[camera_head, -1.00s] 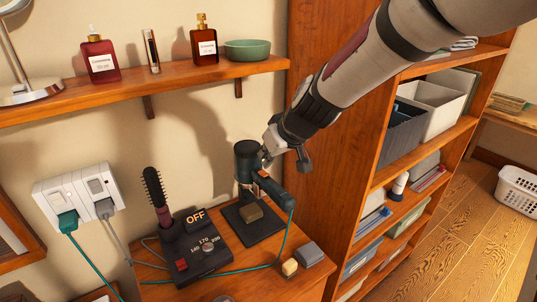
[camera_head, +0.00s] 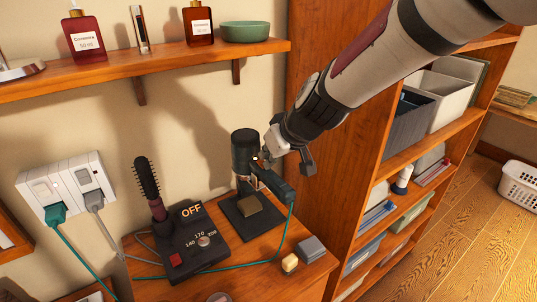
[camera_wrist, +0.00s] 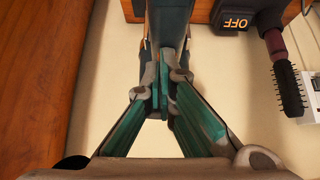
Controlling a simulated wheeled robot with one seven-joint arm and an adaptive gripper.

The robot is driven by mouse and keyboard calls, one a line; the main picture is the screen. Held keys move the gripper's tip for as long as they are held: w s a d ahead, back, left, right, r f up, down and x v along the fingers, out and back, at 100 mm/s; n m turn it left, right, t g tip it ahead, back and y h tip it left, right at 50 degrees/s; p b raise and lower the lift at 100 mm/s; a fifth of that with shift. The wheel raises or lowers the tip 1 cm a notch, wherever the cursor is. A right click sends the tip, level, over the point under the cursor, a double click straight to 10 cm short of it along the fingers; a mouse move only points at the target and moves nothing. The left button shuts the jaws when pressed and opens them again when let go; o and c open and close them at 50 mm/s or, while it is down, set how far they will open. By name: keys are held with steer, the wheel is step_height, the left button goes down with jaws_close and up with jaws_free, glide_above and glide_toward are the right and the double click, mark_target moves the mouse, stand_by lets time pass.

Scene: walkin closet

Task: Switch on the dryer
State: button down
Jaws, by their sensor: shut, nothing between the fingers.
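The dryer (camera_head: 245,150) is dark and stands in a holder with a flat base on the wooden table. Its handle (camera_head: 277,188) points to the lower right, with a teal cord running from its end. My gripper (camera_head: 268,156) is beside the dryer, over the upper part of the handle; whether it touches cannot be told. In the wrist view my gripper (camera_wrist: 165,88) is shut with its fingertips together, and the dark body of the dryer (camera_wrist: 168,20) lies just beyond them. The dryer's switch cannot be made out.
A control box (camera_head: 190,238) reading OFF, with a dial and red button, stands left of the dryer, holding a round brush (camera_head: 147,178). A wall outlet (camera_head: 68,187) has two plugs. A shelf (camera_head: 140,78) with bottles is above. A wooden bookcase (camera_head: 330,170) stands close on the right.

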steer(key=shift+s+r, duration=0.1)
steer(key=shift+r, duration=0.05)
steer(key=shift+a, duration=0.15)
steer(key=shift+w+a+r+p, duration=0.2)
steer(key=shift+w+p, duration=0.2)
steer(key=shift+w+a, duration=0.1)
steer(key=shift+w, duration=0.15)
steer(key=shift+r, duration=0.1)
